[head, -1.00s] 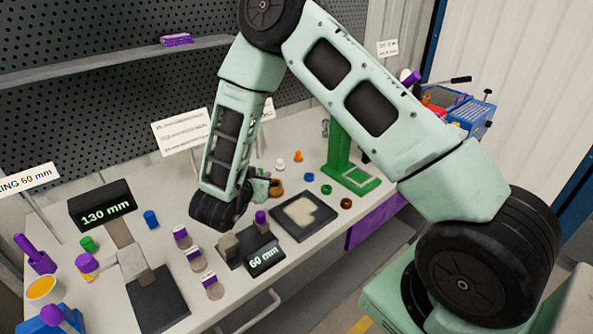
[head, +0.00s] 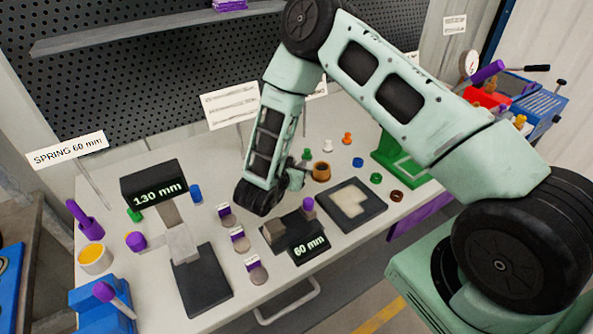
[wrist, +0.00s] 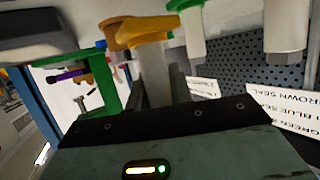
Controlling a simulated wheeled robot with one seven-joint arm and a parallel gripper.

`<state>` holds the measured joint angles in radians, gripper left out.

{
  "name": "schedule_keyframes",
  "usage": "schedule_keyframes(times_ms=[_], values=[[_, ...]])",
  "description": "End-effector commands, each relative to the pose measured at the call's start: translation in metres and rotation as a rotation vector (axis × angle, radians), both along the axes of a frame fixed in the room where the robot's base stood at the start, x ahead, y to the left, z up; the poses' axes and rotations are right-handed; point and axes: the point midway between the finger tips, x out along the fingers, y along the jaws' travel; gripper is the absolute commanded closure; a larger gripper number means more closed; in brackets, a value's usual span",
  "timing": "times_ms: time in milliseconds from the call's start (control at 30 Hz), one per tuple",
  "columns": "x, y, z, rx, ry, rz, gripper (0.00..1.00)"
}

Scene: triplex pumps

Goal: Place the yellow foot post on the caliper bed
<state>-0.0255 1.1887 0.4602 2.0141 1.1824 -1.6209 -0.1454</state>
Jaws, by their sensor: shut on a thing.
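My gripper (head: 296,180) points down over the bench, behind the 60 mm gauge. In the upside-down wrist view it is shut on a pale post with a yellow-orange foot (wrist: 140,32), the yellow foot post; the foot is at the post's lower end. In the head view my gripper mostly hides the post. Two gauges with dark beds stand on the bench. One has a 60 mm readout (head: 307,248), grey blocks and a purple knob (head: 308,204). The other has a 130 mm readout (head: 157,192) and a dark bed (head: 204,281). I cannot tell which is the caliper bed.
Several purple-topped grey discs (head: 239,241) lie between the gauges. A dark tray (head: 368,213) is right of the 60 mm gauge. A brown-orange ring (head: 321,172), small coloured pieces and a green stand (head: 400,165) are behind. Signs stand at the back.

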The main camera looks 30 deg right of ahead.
Motion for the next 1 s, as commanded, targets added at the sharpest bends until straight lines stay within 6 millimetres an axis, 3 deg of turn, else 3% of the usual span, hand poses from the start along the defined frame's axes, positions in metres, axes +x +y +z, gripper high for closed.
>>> schedule_keyframes(times_ms=[233, 667, 700, 767, 1000], values=[[0.000, -0.001, -0.028, -0.002, 0.001, -0.002, 1.00], [0.000, 0.000, -0.035, -0.001, 0.000, 0.000, 1.00], [0.000, 0.000, -0.034, -0.002, 0.000, -0.001, 0.70], [0.000, 0.000, -0.034, -0.001, 0.001, -0.001, 0.56], [0.000, 0.000, -0.033, -0.001, 0.001, 0.000, 0.56]])
